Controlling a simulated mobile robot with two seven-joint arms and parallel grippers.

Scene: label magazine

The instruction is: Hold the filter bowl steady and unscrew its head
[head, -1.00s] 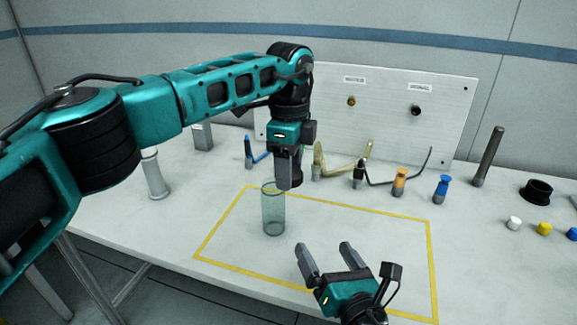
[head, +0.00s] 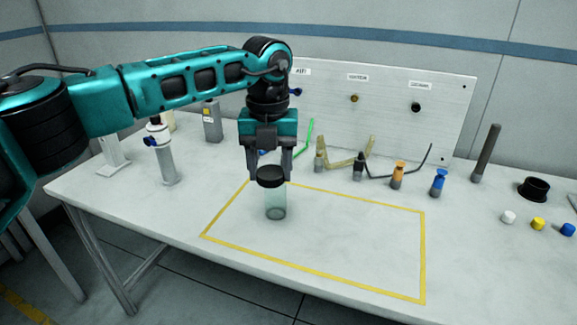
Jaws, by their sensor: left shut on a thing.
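The filter bowl (head: 275,206) is a clear greenish cylinder standing upright on the table, at the left part of the yellow outline. Its black round head (head: 271,177) sits at the bowl's top and covers the rim. I cannot tell whether it is threaded on or just held there. My left gripper (head: 270,172) comes down from above, its two grey fingers on either side of the head, shut on it. My right gripper is not in view.
A yellow outline (head: 424,250) marks a mostly bare area. Behind it stand an orange-topped piece (head: 398,174), a blue-topped piece (head: 439,182) and a dark rod (head: 486,153). A black ring (head: 534,188) and small caps lie at right. A white cylinder (head: 165,160) stands left.

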